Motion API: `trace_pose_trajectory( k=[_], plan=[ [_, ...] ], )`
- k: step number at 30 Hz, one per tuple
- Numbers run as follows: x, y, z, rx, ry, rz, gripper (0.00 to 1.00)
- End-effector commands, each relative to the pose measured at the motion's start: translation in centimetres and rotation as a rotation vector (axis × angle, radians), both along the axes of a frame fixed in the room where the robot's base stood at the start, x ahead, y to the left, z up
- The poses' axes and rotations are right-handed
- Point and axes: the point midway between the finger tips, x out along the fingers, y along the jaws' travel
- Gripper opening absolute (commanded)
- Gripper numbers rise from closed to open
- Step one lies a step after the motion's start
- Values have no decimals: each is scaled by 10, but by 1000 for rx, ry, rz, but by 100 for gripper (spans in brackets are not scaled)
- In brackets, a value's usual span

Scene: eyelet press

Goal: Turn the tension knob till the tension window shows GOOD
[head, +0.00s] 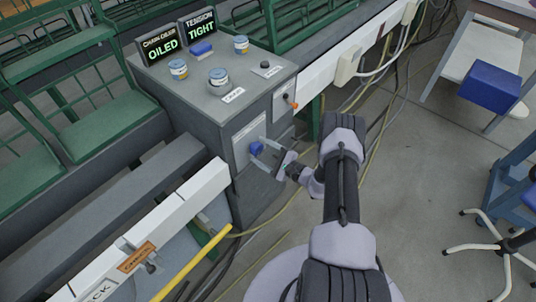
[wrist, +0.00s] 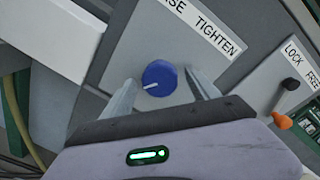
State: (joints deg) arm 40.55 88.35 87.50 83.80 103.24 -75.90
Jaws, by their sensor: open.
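The tension window (head: 202,27) on top of the grey cabinet reads TIGHT in green. The blue tension knob (head: 256,149) sits on a pale plate on the cabinet's front. In the wrist view the knob (wrist: 160,76) has a white pointer mark aimed left and slightly down. The label above it (wrist: 212,30) reads TIGHTEN, with "SE" visible before it and the rest cut off. My gripper (head: 259,151) is open in front of the plate, one finger on each side of the knob. Gaps show between the knob and both fingers in the wrist view.
A second window (head: 162,48) reads OILED. An orange-tipped lever (head: 291,102) is right of the knob, under a LOCK/FREE label (wrist: 301,64). Blue-banded tins (head: 178,69) and a blue block (head: 201,48) stand on the cabinet top. Cables lie on the floor.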

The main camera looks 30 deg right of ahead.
Motion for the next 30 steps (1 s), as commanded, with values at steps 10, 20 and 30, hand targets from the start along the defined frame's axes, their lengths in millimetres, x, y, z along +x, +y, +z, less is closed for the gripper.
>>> trace_pose_trajectory(
  k=[10,20,30],
  plan=[
    [-85,-38,8,2,1,-8,70],
    [-153,-66,9,1,1,-2,70],
    [-158,-67,8,1,1,1,70]
  ],
)
